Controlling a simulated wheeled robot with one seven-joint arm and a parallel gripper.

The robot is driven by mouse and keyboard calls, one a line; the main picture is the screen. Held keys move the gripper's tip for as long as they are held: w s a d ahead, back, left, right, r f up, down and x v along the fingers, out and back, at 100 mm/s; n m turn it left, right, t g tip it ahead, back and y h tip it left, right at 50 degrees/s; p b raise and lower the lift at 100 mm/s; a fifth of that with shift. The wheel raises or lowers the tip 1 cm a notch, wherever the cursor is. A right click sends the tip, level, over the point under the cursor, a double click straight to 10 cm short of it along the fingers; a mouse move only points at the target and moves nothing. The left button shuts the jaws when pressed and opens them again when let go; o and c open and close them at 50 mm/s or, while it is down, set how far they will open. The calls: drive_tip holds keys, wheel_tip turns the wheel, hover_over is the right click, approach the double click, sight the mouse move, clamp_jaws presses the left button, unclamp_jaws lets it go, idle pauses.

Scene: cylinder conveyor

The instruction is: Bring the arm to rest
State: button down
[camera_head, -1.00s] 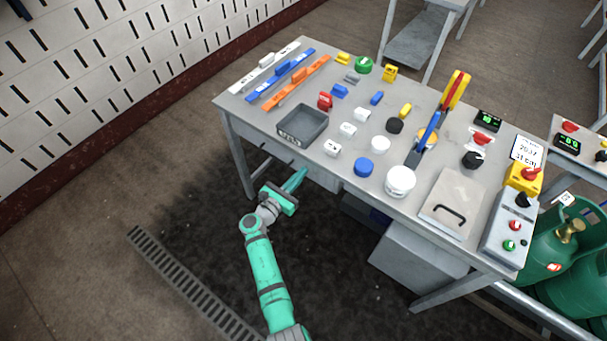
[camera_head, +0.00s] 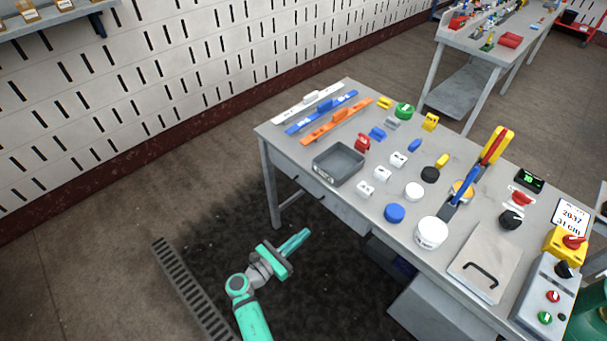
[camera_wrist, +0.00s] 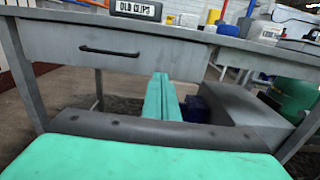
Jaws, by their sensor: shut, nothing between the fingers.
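My gripper (camera_head: 299,239) is green with long fingers that lie together, shut and empty. In the head view it hangs low over the dark floor in front of the grey workbench (camera_head: 478,213), to the left of the bench's front legs' middle, and touches nothing. In the wrist view the closed fingers (camera_wrist: 163,88) point toward the underside of the bench, below a drawer (camera_wrist: 110,55) with a black handle. My arm reaches up from the bottom edge of the head view, and its lower part is cut off there.
The bench holds a grey tray (camera_head: 338,181), a white tub (camera_head: 432,230), a blue cap (camera_head: 394,212) and several small parts. A grey cabinet (camera_head: 440,310) stands underneath. A floor grate (camera_head: 192,290) lies left of the arm. The floor around my gripper is free.

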drive_tip(key=s+f+m+g+y, duration=0.2)
drive_tip(key=s+f+m+y, duration=0.55)
drive_tip(key=s+f, duration=0.85)
drive_tip(key=s+a+r+m+y, duration=0.2)
drive_tip(key=s+r+m+y, duration=0.25)
drive_tip(key=s, duration=0.85)
drive_tip(key=s+r+m+t, duration=0.1)
drive_tip(key=s+r+m, duration=0.2)
drive_tip(key=r, duration=0.6)
drive_tip(key=s+d+r+m+t+y, duration=0.1)
drive_tip(key=s+r+m, duration=0.3)
drive_tip(key=r, duration=0.5)
drive_tip(key=s+r+m+t, duration=0.3)
drive_tip(key=r+m, duration=0.4)
drive_tip(key=r, duration=0.2)
drive_tip(key=shift+s+d+m, duration=0.15)
drive_tip(key=shift+m, duration=0.15)
